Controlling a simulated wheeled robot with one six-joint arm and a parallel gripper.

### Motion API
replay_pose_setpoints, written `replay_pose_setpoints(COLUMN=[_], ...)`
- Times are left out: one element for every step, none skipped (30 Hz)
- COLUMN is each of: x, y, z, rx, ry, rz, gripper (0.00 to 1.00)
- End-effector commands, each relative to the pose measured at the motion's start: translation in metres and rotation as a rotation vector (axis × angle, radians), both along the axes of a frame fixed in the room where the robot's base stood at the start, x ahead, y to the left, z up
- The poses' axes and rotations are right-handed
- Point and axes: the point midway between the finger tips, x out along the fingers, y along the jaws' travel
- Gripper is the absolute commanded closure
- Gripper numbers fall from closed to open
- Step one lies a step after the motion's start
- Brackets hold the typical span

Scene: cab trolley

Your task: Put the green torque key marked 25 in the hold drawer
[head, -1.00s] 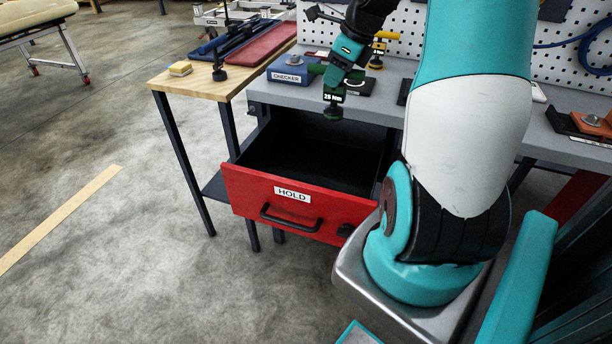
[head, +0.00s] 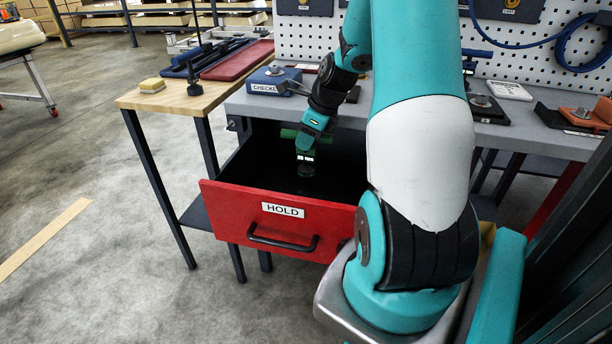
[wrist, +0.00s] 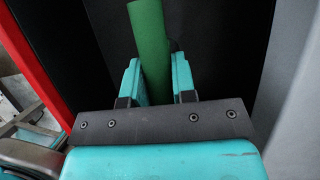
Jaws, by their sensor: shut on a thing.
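The green torque key (head: 307,160) is in my gripper (head: 312,137), in the head view. Its green bar lies across between the fingers, and a dark label with pale lettering, too small to read surely now, faces the camera. Its lower end is inside the open hold drawer (head: 230,206), which has a red front marked HOLD and a dark interior. I cannot tell whether the key touches the drawer floor. In the wrist view the green bar (wrist: 150,45) stands between the two teal fingers (wrist: 157,85), with the red drawer wall at the left.
The grey bench (head: 400,116) stands behind the drawer, with a blue CHECKER box (head: 268,82) near its left end. A wooden table (head: 180,100) with a yellow sponge (head: 152,85) stands to the left. Orange parts (head: 580,114) lie on the bench at right.

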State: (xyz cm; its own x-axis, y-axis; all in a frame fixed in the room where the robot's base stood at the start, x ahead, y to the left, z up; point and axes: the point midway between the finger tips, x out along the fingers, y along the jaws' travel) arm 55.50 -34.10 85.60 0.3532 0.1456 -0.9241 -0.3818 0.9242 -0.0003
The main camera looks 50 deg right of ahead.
Motion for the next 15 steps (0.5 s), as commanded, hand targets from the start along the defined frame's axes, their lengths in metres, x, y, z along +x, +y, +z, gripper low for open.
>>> replay_pose_setpoints(x=[0.000, 0.000, 0.000, 0.000, 0.000, 0.001, 0.001, 0.001, 0.001, 0.001, 0.001, 0.001, 0.001, 0.001, 0.000], y=[0.001, 0.001, 0.001, 0.001, 0.001, 0.000, 0.000, 0.000, 0.000, 0.000, 0.000, 0.000, 0.000, 0.000, 0.001], z=[-0.016, -0.023, -0.031, -0.036, -0.041, -0.045, -0.048, -0.050, -0.052, -0.053, -0.055, -0.058, -0.061, -0.065, -0.071], rx=[0.004, 0.003, 0.003, 0.001, 0.001, 0.001, 0.000, 0.000, -0.001, -0.001, -0.001, 0.000, 0.000, 0.000, 0.001], ry=[0.004, 0.002, 0.002, 0.001, 0.002, 0.000, 0.000, 0.000, 0.000, 0.000, 0.000, -0.001, -0.001, 0.000, 0.001], rz=[0.000, 0.000, 0.002, 0.002, 0.001, 0.001, 0.001, 0.001, 0.002, 0.002, 0.002, 0.002, 0.002, 0.001, 0.002], gripper=[1.00, 1.00, 1.00, 1.00, 1.00, 1.00, 1.00, 1.00, 1.00, 1.00, 1.00, 1.00, 1.00, 1.00, 1.00])
